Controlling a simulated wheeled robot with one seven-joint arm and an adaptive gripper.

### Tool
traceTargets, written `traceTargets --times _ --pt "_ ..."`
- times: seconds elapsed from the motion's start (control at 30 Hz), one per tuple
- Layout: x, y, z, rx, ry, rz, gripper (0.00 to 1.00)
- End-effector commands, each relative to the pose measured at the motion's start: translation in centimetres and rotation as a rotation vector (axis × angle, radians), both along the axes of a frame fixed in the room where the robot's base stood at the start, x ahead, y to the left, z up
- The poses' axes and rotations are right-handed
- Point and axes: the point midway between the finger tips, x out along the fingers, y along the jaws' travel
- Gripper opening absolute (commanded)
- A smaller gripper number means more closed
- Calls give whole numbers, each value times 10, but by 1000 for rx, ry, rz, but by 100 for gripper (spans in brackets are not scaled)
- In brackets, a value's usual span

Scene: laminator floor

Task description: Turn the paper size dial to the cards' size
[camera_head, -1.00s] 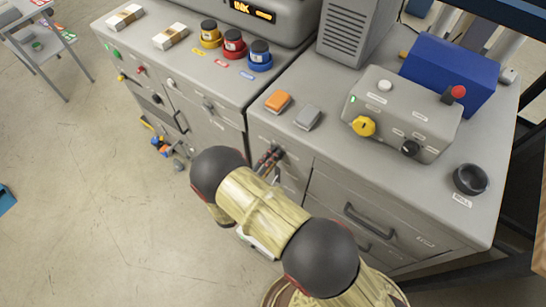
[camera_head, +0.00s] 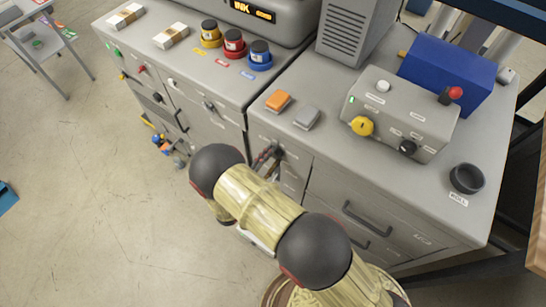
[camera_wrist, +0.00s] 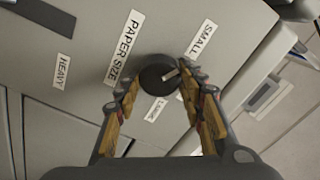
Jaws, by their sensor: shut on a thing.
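The paper size dial (camera_wrist: 155,71) is a round dark knob with a pale pointer mark, on a grey cabinet front in the wrist view. The PAPER SIZE label (camera_wrist: 125,47) is left of it, the SMALL label (camera_wrist: 201,39) upper right, and a partly hidden label (camera_wrist: 155,109) below. The mark points right and slightly up, between the SMALL label and the lower one. My gripper (camera_wrist: 161,80) is shut on the dial, one finger on each side. In the head view my gripper (camera_head: 268,158) is at the cabinet front, and the dial is hidden.
A HEAVY label (camera_wrist: 63,71) is at the left in the wrist view. In the head view, an orange switch (camera_head: 278,101) and a grey one (camera_head: 307,117) lie above my gripper. A drawer handle (camera_head: 366,222) juts out at right. Open floor is left.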

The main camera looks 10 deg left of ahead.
Motion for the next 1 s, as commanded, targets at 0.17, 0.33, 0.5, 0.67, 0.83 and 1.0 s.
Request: traceTargets --times 0.17,0.33,0.5,0.67,0.83,1.0 --pt "0 1 0 0 1 2 14" --pt "0 1 0 0 0 2 41" --pt "0 1 0 0 0 1 51" --pt "0 0 0 0 0 1 58" --pt "0 0 0 0 0 0 58" --pt "-4 2 0 0 0 1 58"
